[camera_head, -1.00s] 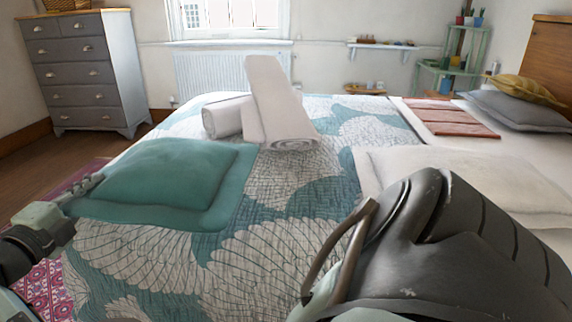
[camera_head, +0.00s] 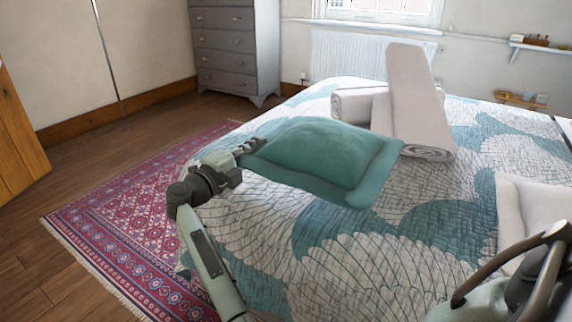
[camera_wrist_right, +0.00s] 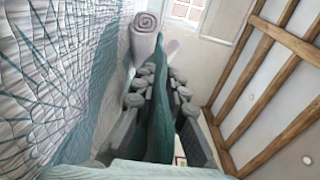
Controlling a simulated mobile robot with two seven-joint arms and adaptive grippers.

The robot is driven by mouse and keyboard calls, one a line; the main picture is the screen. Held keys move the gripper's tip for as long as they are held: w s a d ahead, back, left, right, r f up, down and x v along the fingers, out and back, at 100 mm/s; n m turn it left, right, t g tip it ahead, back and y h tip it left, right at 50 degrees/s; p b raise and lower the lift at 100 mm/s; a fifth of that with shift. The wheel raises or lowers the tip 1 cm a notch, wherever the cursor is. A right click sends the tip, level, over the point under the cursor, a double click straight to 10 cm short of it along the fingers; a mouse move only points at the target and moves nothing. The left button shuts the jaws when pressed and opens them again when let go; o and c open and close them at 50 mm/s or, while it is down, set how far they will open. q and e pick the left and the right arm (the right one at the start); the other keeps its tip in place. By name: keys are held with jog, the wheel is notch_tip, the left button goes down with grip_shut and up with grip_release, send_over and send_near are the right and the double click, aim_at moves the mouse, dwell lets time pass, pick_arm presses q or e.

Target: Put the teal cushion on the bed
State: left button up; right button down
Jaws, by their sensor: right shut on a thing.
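The teal cushion (camera_head: 322,152) is held by one edge in my right gripper (camera_head: 250,147), over the near left part of the bed (camera_head: 375,265). It lies roughly flat, with a slight tilt. In the right wrist view the cushion (camera_wrist_right: 161,115) shows edge-on between the two fingers (camera_wrist_right: 158,88), which are shut on it. The bed (camera_wrist_right: 55,75) fills the left of that view, and the cushion looks apart from it. The cushion's underside is hidden in the head view. My left gripper is not in view.
Rolled white towels (camera_head: 415,95) lie on the bed just beyond the cushion. A white pillow (camera_head: 530,212) is at the right. A patterned red rug (camera_head: 130,215) lies on the floor at the left. A grey drawer chest (camera_head: 237,45) stands behind. The quilt's near middle is clear.

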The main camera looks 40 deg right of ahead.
jog(key=d+f, duration=0.1)
jog(key=d, duration=0.1)
jog(key=d+f, duration=0.1)
jog(key=d, duration=0.1)
jog(key=d+f, duration=0.1)
jog(key=d, duration=0.1)
jog(key=shift+w+d+f, duration=0.15)
jog(key=shift+d+f, duration=0.1)
jog(key=shift+f, duration=2.15)
jog(key=shift+f, duration=0.1)
jog(key=c, duration=1.6)
grip_release()
jog(key=shift+o, duration=0.2)
